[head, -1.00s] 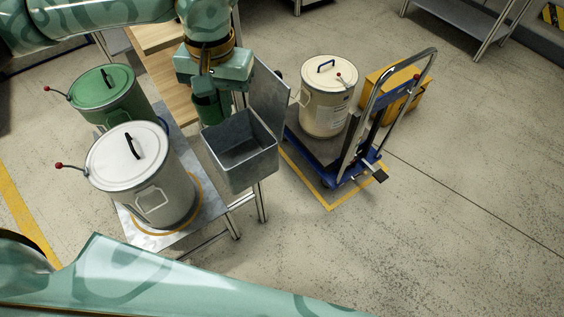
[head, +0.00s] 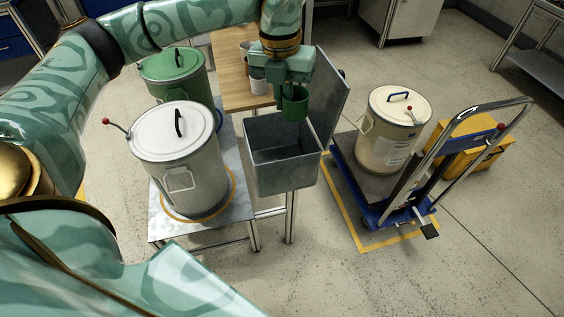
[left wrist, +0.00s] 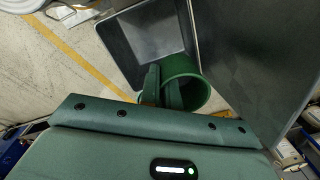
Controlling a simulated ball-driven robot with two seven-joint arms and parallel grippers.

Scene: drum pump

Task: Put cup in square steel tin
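My left gripper (head: 281,92) is shut on the wall of a green cup (head: 296,104). The square steel tin (head: 285,178) is an open grey box with a raised lid at its right. In the head view the cup overlaps the tin's back rim and appears to be above it. In the left wrist view the fingers (left wrist: 163,86) pinch the green cup (left wrist: 192,82), which overlaps the edge of the tin's opening (left wrist: 152,32); the cup's exact height over the rim is hard to tell. My right gripper is not in view.
A white-lidded drum (head: 178,130) and a green drum (head: 172,64) stand left of the tin. A white cup (head: 259,86) is on the wooden bench (head: 229,66) behind. A cream drum (head: 392,140) stands on a blue trolley (head: 372,215) at right.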

